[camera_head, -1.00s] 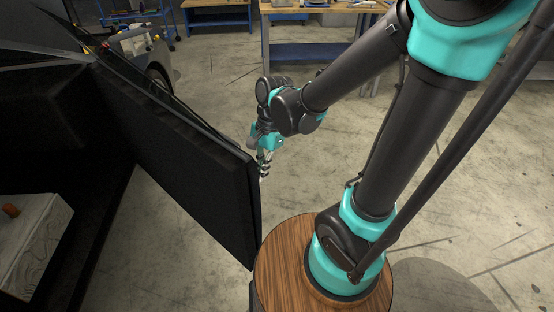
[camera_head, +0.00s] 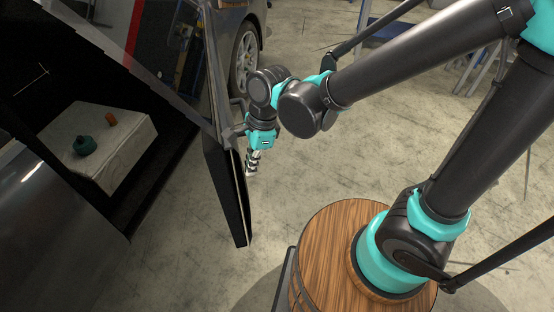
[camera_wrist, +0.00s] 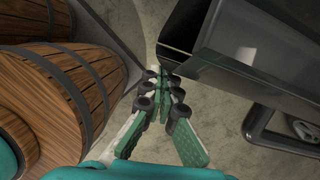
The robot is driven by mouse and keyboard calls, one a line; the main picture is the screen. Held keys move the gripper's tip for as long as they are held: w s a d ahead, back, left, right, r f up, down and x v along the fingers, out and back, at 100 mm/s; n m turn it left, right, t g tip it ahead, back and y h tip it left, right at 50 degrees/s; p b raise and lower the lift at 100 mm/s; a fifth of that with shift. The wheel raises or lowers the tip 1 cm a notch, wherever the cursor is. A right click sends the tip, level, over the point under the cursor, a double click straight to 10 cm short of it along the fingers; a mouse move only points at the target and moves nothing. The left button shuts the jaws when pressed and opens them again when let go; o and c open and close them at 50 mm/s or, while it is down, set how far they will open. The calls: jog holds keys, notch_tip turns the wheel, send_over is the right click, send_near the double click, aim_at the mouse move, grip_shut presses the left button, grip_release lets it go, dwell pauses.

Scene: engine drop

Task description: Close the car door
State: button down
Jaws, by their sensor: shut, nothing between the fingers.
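The car door (camera_head: 228,185) stands open in the head view, seen nearly edge-on, with its window frame rising above it. My gripper (camera_head: 251,172) is just right of the door, on its outer side, pointing down. Whether it touches the door I cannot tell. In the wrist view my gripper (camera_wrist: 162,76) has its fingertips together and empty, with the dark door (camera_wrist: 255,50) close by at the upper right. The car body (camera_head: 55,195) is at the left, with its doorway open and dark inside.
Inside the car is a pale block (camera_head: 112,150) bearing a teal object (camera_head: 84,146) and an orange one (camera_head: 111,119). My wooden barrel base (camera_head: 325,235) stands right of the door. Another car's wheel (camera_head: 244,58) shows behind. Concrete floor lies clear between door and doorway.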

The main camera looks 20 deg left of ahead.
jog(key=s+a, duration=0.5)
jog(key=a, duration=0.8)
jog(key=s+a, duration=0.4)
jog(key=a, duration=1)
jog(key=s+a, duration=0.5)
jog(key=a, duration=0.8)
jog(key=shift+s+a, duration=0.15)
jog(key=shift+s, duration=0.2)
jog(key=shift+w, duration=0.1)
